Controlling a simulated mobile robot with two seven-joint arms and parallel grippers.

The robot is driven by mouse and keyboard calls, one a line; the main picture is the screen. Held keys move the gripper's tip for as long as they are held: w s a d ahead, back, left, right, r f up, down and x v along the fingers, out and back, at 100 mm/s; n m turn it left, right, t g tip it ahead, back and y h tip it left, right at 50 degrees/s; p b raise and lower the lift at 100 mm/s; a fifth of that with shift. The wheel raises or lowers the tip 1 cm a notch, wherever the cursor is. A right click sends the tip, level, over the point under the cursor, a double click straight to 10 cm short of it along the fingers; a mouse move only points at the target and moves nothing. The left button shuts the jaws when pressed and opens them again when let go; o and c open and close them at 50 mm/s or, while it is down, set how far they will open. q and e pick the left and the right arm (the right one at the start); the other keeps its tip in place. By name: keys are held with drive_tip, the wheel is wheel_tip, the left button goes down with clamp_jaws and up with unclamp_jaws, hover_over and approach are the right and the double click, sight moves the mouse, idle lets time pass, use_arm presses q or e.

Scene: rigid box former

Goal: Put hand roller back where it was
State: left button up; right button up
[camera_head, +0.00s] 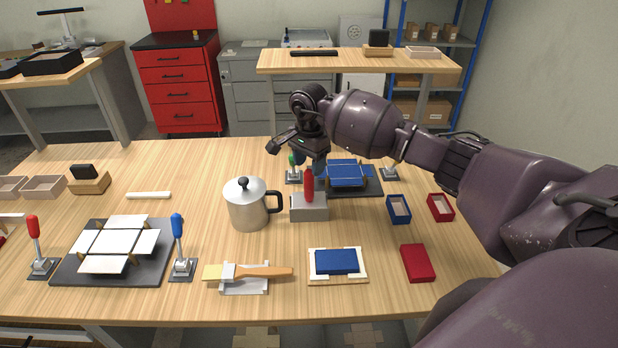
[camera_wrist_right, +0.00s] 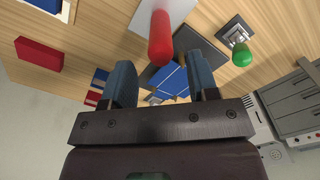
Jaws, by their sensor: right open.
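The hand roller appears to be the tool with the upright red handle (camera_head: 308,185); the handle also shows in the right wrist view (camera_wrist_right: 160,38). It stands in or on a grey block (camera_head: 309,208) right of the metal pot; its lower part is hidden. My right gripper (camera_head: 314,163) is open and empty, just above and behind the red handle. In the right wrist view its blue fingers (camera_wrist_right: 161,80) are apart, with the handle showing in the gap's direction, beyond the tips. I see no contact. My left gripper is not in view.
A metal pot (camera_head: 246,205) stands close left of the grey block. A dark fixture with blue panels (camera_head: 347,174) and a green-handled clamp (camera_wrist_right: 241,56) are behind it. A brush (camera_head: 250,272), a blue box on a board (camera_head: 337,262) and a red box (camera_head: 417,263) lie in front.

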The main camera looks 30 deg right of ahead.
wheel_tip(320, 180, up, 4)
drive_tip(key=shift+r+b, duration=0.25)
drive_tip(key=shift+b, duration=0.05)
drive_tip(key=shift+r, duration=0.9)
drive_tip(key=shift+f, duration=0.1)
